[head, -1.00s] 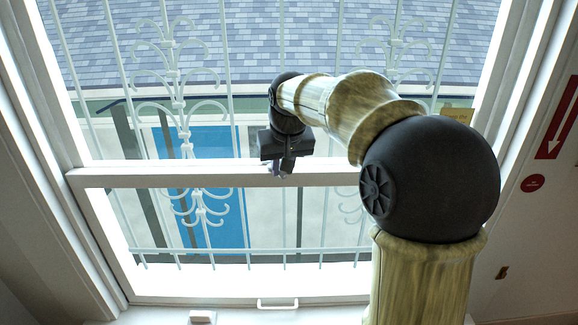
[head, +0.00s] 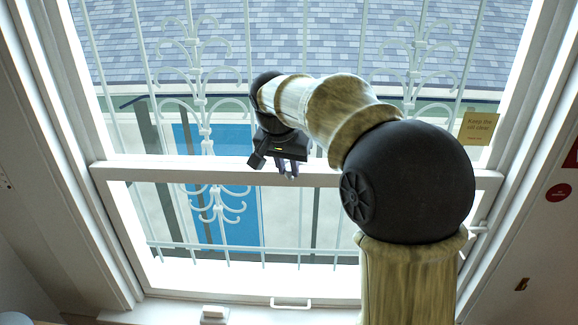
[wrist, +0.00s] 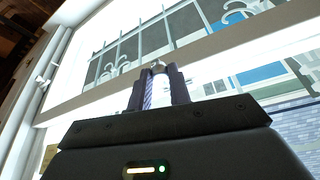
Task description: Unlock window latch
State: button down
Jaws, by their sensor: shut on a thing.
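The window (head: 140,172) is a white sash window with a rail across its middle. My gripper (head: 288,174) is at that middle rail, with its fingers pointing down in the head view. In the wrist view the two dark fingers (wrist: 157,74) are close together, shut on a small silvery piece (wrist: 157,65) at their tips, which looks like the latch. The fingers hide most of it, and in the head view I cannot make it out. How far the latch is turned cannot be told.
A white pull handle (head: 290,304) is on the bottom rail, and a small white block (head: 214,313) lies on the sill. A white fitting (head: 478,230) is on the right frame. Scrolled bars (head: 200,100) stand outside. A yellow note (head: 479,128) is at the right.

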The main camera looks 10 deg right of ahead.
jog(key=c, duration=1.3)
grip_release()
jog(key=shift+a, duration=0.1)
jog(key=shift+r, duration=0.1)
jog(key=v, duration=1.7)
jog(key=shift+r+b, duration=0.15)
jog(key=shift+b, duration=0.3)
